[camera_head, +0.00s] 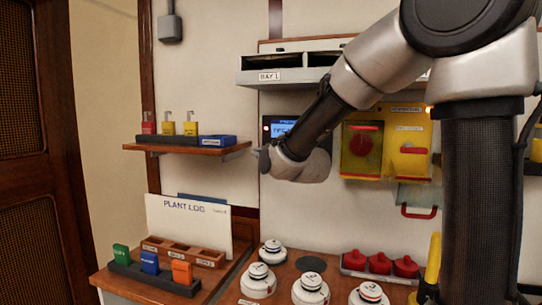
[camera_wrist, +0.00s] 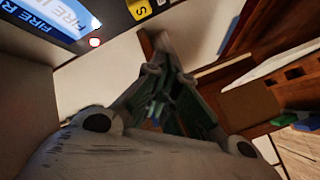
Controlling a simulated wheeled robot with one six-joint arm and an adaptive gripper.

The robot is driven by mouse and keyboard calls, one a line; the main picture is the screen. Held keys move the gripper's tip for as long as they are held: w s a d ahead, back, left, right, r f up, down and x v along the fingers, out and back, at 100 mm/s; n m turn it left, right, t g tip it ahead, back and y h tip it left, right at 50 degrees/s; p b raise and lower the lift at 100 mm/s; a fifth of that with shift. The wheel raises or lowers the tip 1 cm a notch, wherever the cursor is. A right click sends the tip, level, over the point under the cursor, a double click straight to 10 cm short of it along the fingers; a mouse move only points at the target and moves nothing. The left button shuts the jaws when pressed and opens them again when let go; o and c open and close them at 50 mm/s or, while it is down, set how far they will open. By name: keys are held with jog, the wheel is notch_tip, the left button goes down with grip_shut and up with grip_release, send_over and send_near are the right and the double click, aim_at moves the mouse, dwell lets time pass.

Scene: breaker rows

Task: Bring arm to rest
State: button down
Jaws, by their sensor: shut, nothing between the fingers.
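My arm comes in from the right in the head view and reaches across the wall panel. My gripper (camera_head: 264,158) is at its end, in front of the dark fire panel with a lit blue screen (camera_head: 284,128). Most of the gripper is hidden behind my wrist there. In the wrist view my gripper (camera_wrist: 160,42) has its fingers together, with nothing seen between them. The blue screen (camera_wrist: 50,18) is close by at the upper left of that view. I cannot tell the exact gap between gripper and wall.
A shelf (camera_head: 190,149) with padlocks is left of my gripper. The counter below holds a wooden tray (camera_head: 185,250), coloured tags, white round detectors (camera_head: 258,280) and red knobs (camera_head: 380,263). Yellow boxes (camera_head: 362,150) are on the wall behind my forearm. Space above the counter's left is clear.

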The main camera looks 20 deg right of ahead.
jog(key=s+f+m+g, duration=0.5)
jog(key=s+f+g, duration=0.4)
jog(key=f, duration=0.5)
jog(key=s+d+r+m+g+h, duration=0.1)
jog(key=s+d+m, duration=0.1)
jog(key=s+d, duration=0.3)
jog(key=s+d+m+g+h, duration=0.1)
jog(key=s+d, duration=0.5)
jog(key=s, duration=0.8)
jog(key=s+d+r+m+g+h, duration=0.1)
jog(key=s+d+m, duration=0.3)
jog(key=s, duration=0.5)
jog(key=shift+s+d+r+h, duration=0.2)
jog(key=shift+d+r+h, duration=0.1)
jog(key=shift+d, duration=0.5)
